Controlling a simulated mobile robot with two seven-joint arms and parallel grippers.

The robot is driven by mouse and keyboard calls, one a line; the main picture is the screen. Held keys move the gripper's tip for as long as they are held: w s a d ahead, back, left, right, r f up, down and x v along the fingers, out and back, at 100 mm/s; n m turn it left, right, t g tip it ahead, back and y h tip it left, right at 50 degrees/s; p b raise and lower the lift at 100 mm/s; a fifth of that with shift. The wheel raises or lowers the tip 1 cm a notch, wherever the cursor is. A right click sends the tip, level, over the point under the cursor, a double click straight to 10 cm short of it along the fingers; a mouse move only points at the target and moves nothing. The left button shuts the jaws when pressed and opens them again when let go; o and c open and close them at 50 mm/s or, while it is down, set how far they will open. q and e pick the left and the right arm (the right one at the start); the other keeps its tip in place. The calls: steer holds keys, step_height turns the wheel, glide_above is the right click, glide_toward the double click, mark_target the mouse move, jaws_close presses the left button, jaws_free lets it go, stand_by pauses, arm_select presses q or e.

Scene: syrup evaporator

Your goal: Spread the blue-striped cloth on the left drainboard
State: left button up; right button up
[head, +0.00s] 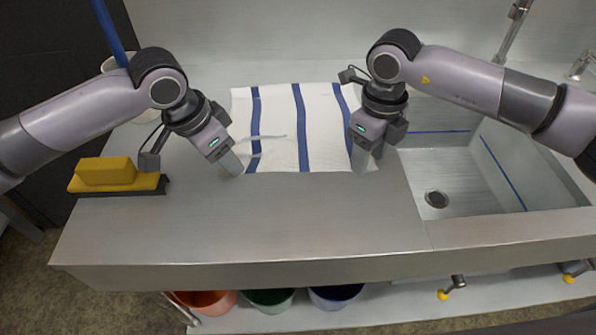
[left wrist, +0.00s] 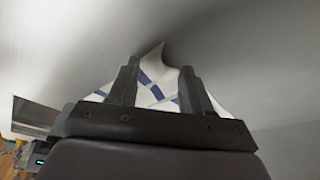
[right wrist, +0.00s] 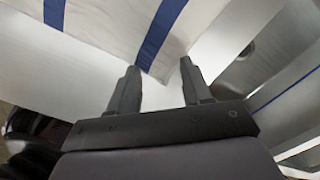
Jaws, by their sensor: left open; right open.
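The white cloth with blue stripes (head: 275,115) lies spread on the left drainboard (head: 300,225), toward its back. It looks mostly flat, with small wrinkles near its left edge. My left gripper (head: 232,168) is open at the cloth's front left corner; part of the cloth (left wrist: 158,85) shows beyond and between its fingers in the left wrist view. My right gripper (head: 364,165) is open at the front right corner. In the right wrist view the cloth (right wrist: 110,25) lies just beyond the fingers (right wrist: 158,85). My grippers hide parts of both side edges.
The sink basin (head: 465,190) with a drain is to the right. Several buckets, including a green one (head: 268,299), stand below the front edge. The front drainboard is clear.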

arm_select(q)
steer(key=shift+f, duration=0.2)
steer(key=shift+f, duration=0.2)
arm_select(e)
steer(key=shift+f, duration=0.1)
arm_select(q)
jaws_close()
arm_select(e)
jaws_close()
arm_select(q)
steer(key=shift+r, duration=0.1)
